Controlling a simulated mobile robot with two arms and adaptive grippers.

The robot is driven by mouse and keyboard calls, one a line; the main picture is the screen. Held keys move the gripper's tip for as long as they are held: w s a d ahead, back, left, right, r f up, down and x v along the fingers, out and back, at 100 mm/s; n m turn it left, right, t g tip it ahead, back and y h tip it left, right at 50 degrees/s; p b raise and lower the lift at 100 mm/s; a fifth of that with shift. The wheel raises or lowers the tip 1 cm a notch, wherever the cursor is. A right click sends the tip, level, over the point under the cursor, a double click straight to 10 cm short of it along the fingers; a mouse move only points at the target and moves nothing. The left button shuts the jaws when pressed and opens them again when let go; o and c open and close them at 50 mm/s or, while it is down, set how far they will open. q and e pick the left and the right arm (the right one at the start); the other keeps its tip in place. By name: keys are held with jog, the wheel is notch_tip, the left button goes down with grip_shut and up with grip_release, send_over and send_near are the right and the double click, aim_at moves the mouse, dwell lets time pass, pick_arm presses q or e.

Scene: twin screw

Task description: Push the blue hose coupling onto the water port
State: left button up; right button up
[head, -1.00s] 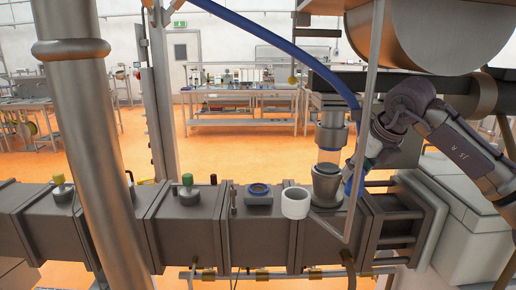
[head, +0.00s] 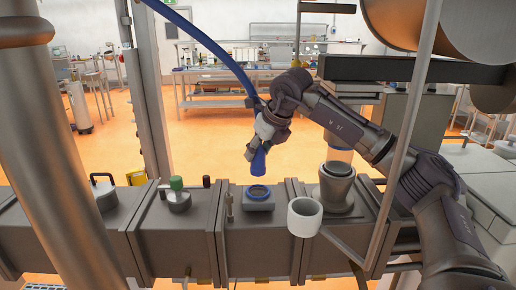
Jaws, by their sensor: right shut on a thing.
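The blue hose coupling (head: 258,163) is in my right gripper (head: 255,150), which is shut on it. The coupling hangs with its open end down and slightly tilted. A blue hose (head: 205,42) runs from the upper left down to the gripper. A small gap shows between coupling and port. My left gripper is not in view.
A thin upright post (head: 407,135) crosses in front of my right arm. A thick metal column (head: 45,150) fills the left.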

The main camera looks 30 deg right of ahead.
aim_at(259, 172)
jog(key=shift+f, duration=0.4)
jog(key=shift+f+b, duration=0.35)
jog(key=shift+b, duration=0.1)
notch_tip(259, 172, down, 4)
jog(key=b, duration=0.2)
jog(key=shift+r+b, duration=0.1)
jog(key=shift+b, duration=0.25)
pick_arm(q)
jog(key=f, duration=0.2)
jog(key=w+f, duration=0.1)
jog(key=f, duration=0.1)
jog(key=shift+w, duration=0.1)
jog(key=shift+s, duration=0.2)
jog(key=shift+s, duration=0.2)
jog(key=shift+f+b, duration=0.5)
jog(key=shift+b, duration=0.05)
pick_arm(e)
jog(key=shift+f, duration=0.65)
jog(key=o, duration=1.1)
